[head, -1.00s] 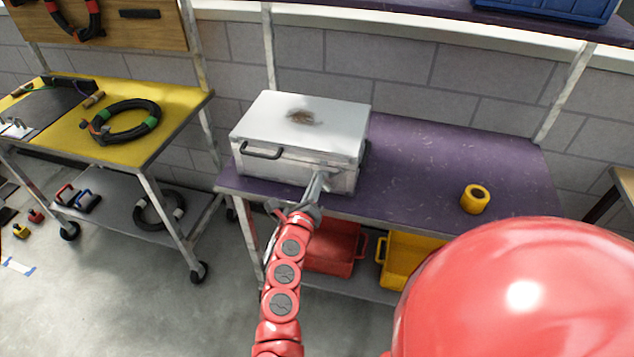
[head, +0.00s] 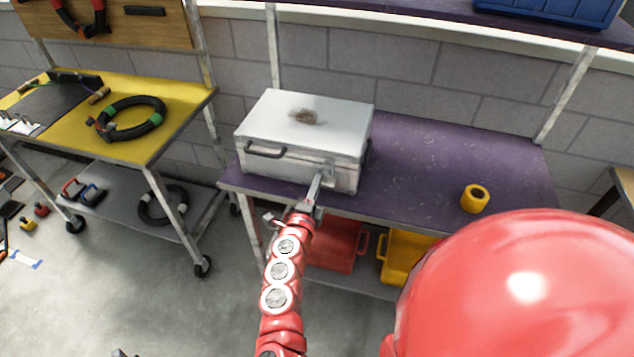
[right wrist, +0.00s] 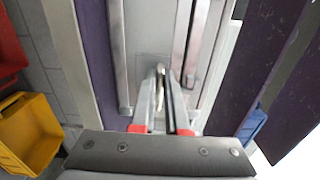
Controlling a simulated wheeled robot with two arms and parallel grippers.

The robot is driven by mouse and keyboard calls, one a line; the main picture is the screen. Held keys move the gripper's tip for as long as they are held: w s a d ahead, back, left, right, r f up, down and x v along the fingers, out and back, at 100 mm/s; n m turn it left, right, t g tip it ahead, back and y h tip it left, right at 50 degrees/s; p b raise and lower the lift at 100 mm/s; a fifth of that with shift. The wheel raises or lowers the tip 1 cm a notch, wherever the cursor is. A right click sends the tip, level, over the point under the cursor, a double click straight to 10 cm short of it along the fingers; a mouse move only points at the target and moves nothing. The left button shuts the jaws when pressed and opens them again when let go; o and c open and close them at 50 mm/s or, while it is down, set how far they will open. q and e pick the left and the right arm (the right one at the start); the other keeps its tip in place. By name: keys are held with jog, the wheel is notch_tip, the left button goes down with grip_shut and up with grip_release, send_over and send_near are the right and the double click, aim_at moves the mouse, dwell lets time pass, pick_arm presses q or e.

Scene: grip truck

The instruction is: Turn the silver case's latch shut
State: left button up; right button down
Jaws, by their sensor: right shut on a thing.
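The silver case (head: 300,125) stands with its lid down on the purple bench, near its left end. A dark handle (head: 266,153) is on its front. My right gripper (head: 317,178) reaches up to the right part of the case front. In the right wrist view its two fingers (right wrist: 160,95) are shut on the small metal latch (right wrist: 160,70), which sits on a plate on the case front. The fingers mostly hide the latch in the head view, and its exact angle is hard to tell. My left gripper is not in view.
A yellow tape roll (head: 475,198) lies on the purple bench (head: 430,165), whose middle is clear. Red (head: 336,248) and yellow (head: 400,255) bins are on the shelf below. A yellow cart (head: 90,140) with a coiled hose stands at the left.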

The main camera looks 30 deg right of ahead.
jog(key=shift+f, duration=0.1)
dwell(0.4)
jog(key=c, duration=0.9)
grip_release()
jog(key=b+v, duration=0.1)
jog(key=v, duration=1.6)
jog(key=shift+s+a+b, duration=0.15)
jog(key=shift+s+b, duration=0.05)
jog(key=shift+b, duration=0.15)
